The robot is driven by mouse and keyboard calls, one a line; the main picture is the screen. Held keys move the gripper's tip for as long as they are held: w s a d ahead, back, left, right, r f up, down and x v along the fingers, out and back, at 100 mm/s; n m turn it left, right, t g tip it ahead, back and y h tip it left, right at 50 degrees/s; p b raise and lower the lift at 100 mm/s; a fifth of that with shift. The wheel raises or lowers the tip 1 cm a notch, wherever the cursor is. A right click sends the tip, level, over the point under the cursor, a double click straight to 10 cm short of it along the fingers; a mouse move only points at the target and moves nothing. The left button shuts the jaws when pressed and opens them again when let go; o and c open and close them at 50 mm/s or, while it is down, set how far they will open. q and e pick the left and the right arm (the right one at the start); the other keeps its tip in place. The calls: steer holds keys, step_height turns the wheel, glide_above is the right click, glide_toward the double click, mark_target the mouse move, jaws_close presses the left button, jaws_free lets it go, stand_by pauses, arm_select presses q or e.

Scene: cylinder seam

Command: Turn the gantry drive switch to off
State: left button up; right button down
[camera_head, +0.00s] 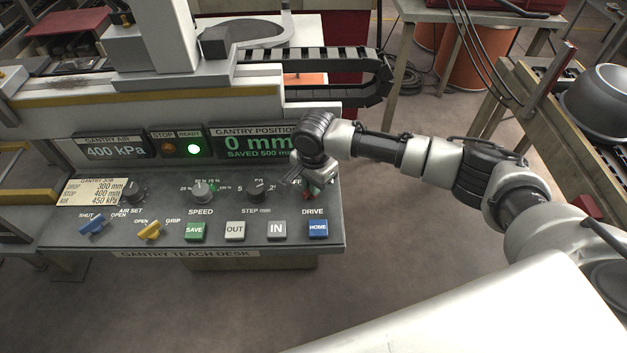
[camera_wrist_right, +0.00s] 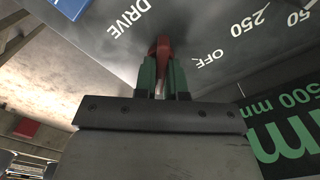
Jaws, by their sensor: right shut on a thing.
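The gantry drive switch is a small red knob (camera_wrist_right: 163,47) on the grey desk panel, between the DRIVE and OFF labels in the right wrist view. My right gripper (camera_wrist_right: 163,76) is shut on it, with a green-padded finger on either side. In the head view the right gripper (camera_head: 310,187) comes down over the switch at the panel's right end, above the DRIVE label, and hides most of it. I cannot tell which mark the switch points to. My left gripper is not in view.
The teach desk (camera_head: 130,238) also carries a blue valve (camera_head: 93,226), a yellow valve (camera_head: 150,231), black and grey knobs, and a HOME button (camera_head: 318,229) just in front of the switch. The READY lamp (camera_head: 194,150) is lit green. The gantry position display (camera_head: 250,143) reads 0 mm.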

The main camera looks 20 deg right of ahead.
steer(key=n+p, duration=0.1)
steer(key=p, duration=0.1)
steer(key=n+p, duration=0.1)
steer(key=p, duration=0.1)
steer(key=n+p, duration=0.2)
steer(key=p, duration=0.1)
steer(key=shift+a+r, duration=0.1)
steer(key=shift+r, duration=0.15)
steer(key=shift+f+n, duration=0.1)
steer(key=shift+n, duration=0.4)
steer(key=n+p, duration=0.2)
steer(key=shift+w+n, duration=0.1)
steer(key=shift+n, duration=0.3)
steer(key=n+p, duration=0.1)
steer(key=n, duration=0.2)
steer(key=shift+a+n, duration=0.15)
steer(key=shift+n, duration=0.15)
steer(key=n+p, duration=0.1)
steer(key=n, duration=0.2)
steer(key=shift+f, duration=0.1)
steer(key=shift+a+n, duration=0.1)
steer(key=shift+n, duration=1.5)
steer(key=c, duration=1.2)
jaws_free()
